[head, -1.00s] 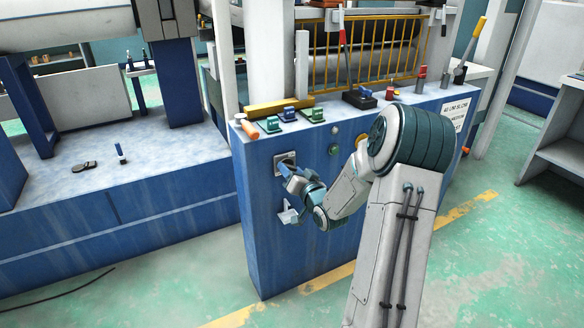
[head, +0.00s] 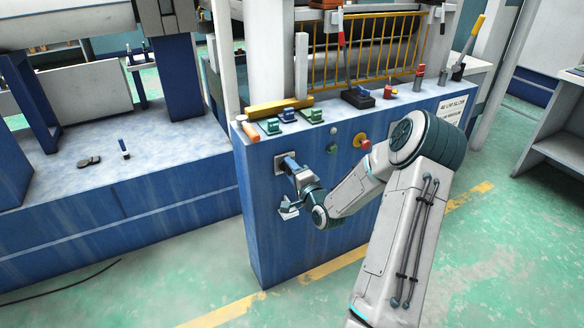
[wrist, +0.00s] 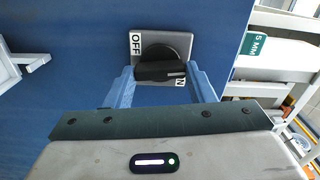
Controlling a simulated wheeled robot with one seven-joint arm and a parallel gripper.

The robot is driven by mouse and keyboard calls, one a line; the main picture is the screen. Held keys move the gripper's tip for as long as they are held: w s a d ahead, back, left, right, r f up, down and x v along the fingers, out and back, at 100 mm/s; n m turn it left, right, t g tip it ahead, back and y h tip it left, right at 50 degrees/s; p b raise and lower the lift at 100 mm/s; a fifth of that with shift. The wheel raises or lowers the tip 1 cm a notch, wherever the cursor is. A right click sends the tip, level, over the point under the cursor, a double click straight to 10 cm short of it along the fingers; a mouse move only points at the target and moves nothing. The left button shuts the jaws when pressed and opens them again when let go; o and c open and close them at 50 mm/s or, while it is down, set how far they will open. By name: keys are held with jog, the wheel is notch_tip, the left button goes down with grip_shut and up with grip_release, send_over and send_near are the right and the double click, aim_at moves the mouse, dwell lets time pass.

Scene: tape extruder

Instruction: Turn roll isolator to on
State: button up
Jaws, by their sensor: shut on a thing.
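The roll isolator is a black rotary knob (wrist: 160,66) on a grey plate (wrist: 180,44) set in the blue cabinet front. The plate carries the words OFF at the upper left and ON at the lower right, partly covered by a finger. The knob's bar lies crosswise in the wrist view, with a pale mark near its right end. My gripper (wrist: 160,88) has its two blue fingers on either side of the knob, shut on it. In the head view the plate (head: 279,160) shows behind my gripper (head: 289,164), which hides the knob.
The blue cabinet (head: 262,215) has levers and small coloured controls on top. A red knob on a yellow plate (head: 360,141) sits to the right on the front, near my arm. A white piece (wrist: 8,60) sticks out at the left in the wrist view. Green floor lies in front.

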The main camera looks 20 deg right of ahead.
jog(key=shift+m+p, duration=0.3)
jog(key=shift+m, duration=0.4)
jog(key=o, duration=1)
jog(key=shift+s, duration=0.1)
jog(key=s, duration=0.4)
jog(key=s+p, duration=0.1)
jog(key=s, duration=0.8)
jog(key=shift+s+d+p, duration=0.3)
jog(key=shift+s, duration=0.05)
